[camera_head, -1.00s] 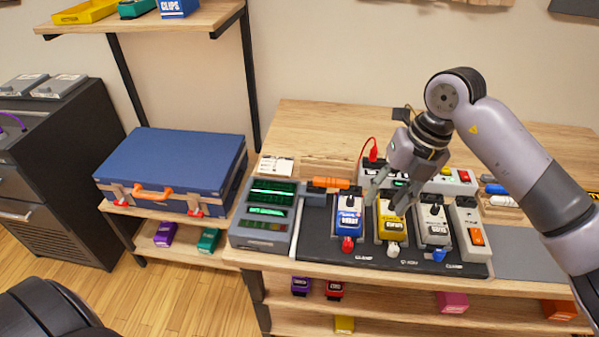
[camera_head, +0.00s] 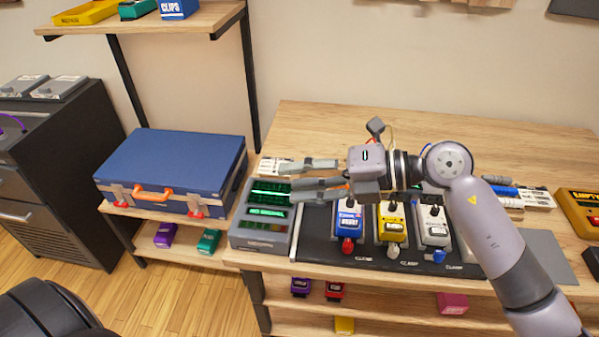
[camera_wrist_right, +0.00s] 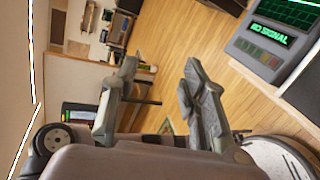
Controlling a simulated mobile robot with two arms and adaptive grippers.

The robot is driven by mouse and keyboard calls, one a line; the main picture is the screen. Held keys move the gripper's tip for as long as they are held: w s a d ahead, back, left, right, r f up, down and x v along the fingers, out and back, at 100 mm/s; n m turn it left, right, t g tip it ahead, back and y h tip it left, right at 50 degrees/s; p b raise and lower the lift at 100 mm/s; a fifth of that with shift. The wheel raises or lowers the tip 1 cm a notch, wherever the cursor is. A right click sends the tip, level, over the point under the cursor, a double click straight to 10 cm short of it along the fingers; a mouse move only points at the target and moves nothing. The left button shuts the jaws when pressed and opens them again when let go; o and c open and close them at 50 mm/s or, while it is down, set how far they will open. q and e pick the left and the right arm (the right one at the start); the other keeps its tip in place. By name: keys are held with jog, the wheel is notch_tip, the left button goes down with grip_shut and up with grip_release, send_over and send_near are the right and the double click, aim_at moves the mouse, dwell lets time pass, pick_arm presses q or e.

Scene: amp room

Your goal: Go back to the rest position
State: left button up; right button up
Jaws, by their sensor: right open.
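My right gripper (camera_head: 298,176) is open and empty in the head view. Its fingers point left, above the workbench (camera_head: 450,125) and near a grey tester with green displays (camera_head: 262,239). The right wrist view shows the two spread fingers (camera_wrist_right: 160,66) with nothing between them and floor beyond; the tester (camera_wrist_right: 262,48) is at upper right, reading "NO SIGNAL". My left gripper is not in view.
A blue pedal (camera_head: 349,222), a yellow pedal (camera_head: 391,221) and a white pedal (camera_head: 433,226) stand on a black board (camera_head: 330,251) below my right arm. A blue case (camera_head: 172,164) lies on the left shelf. An upper shelf (camera_head: 130,34) is at upper left.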

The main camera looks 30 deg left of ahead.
jog(key=shift+a+r+y, duration=0.15)
jog(key=shift+r+y, duration=0.35)
jog(key=shift+r, duration=0.05)
